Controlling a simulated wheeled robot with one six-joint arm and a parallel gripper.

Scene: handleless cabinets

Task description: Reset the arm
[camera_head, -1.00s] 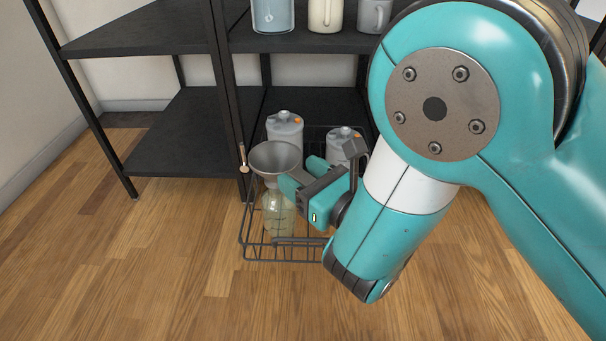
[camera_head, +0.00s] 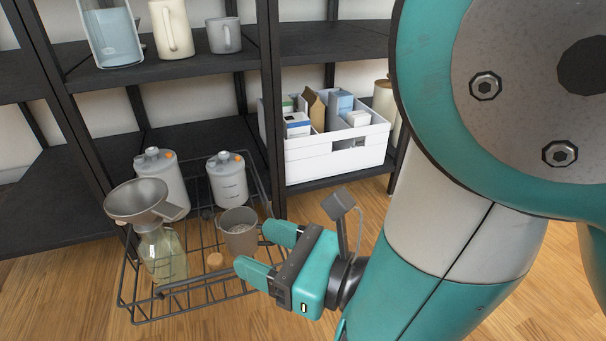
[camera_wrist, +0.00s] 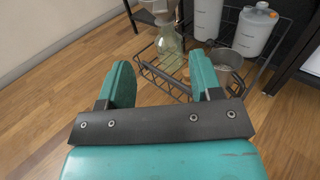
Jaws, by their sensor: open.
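My gripper (camera_head: 255,252) is teal with two fingers spread apart and nothing between them. In the head view it is at the right front of a wire basket (camera_head: 190,312), near a small grey-brown cup (camera_head: 239,232). In the wrist view my gripper (camera_wrist: 160,85) points toward the basket, which lies beyond the fingertips. My teal and white arm fills the right side of the head view and hides what is behind it.
The pulled-out basket holds a glass bottle (camera_head: 162,258) with a metal funnel (camera_head: 137,200), and two grey canisters (camera_head: 228,182). A white box (camera_head: 330,158) stands on the black shelf to the right. A glass jug (camera_head: 112,40) and mugs stand above. Wood floor is open in front.

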